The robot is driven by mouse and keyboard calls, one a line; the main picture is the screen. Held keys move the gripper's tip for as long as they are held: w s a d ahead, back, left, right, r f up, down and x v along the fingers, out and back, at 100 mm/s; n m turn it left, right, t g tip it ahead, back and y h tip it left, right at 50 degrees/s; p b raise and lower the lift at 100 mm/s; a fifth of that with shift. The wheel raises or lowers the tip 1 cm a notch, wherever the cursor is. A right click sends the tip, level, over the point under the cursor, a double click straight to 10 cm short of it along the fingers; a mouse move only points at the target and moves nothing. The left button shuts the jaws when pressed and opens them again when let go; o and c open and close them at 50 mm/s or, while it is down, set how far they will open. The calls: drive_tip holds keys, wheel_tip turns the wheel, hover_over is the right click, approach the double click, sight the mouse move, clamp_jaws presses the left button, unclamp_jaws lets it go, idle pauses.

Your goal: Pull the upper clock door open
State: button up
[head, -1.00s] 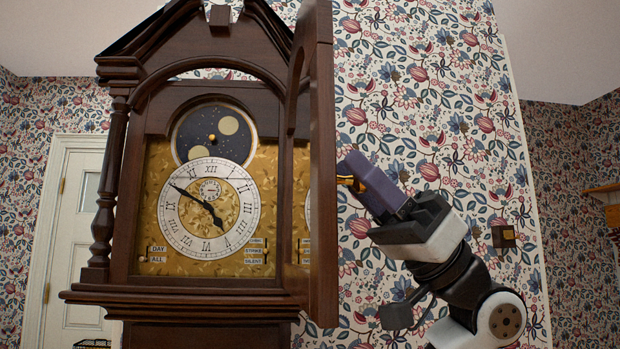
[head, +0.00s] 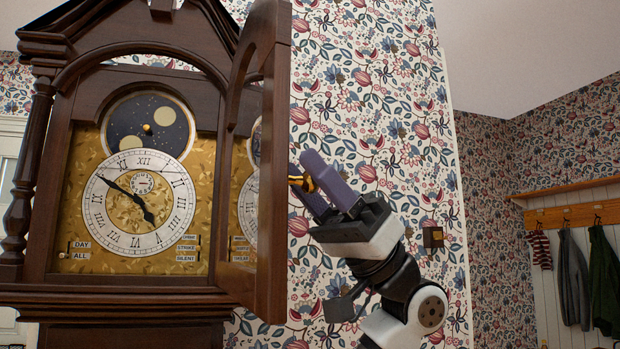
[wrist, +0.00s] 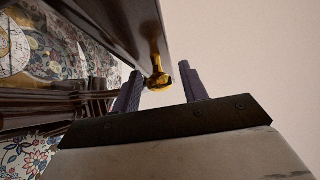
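The upper clock door (head: 272,170) is a dark wooden arched frame. It stands swung well out from the tall clock (head: 62,170), hinged on the dial's right side, with the dial (head: 140,203) uncovered. A brass knob (wrist: 158,78) sits on the door's free edge and partly shows in the head view (head: 301,181). My gripper (head: 312,172) is at the right of the door, its purple fingers apart on either side of the knob. In the wrist view my gripper (wrist: 162,85) shows small gaps between the fingers and the knob, so it looks open.
Floral wallpaper (head: 370,90) covers the wall behind the door and my arm. Coats (head: 590,275) hang on a wooden rack (head: 570,214) at far right.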

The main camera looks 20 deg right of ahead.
drive_tip(key=shift+d+f, duration=0.1)
drive_tip(key=b+v, duration=0.3)
drive_tip(key=v, duration=1)
drive_tip(key=shift+d+f, duration=0.2)
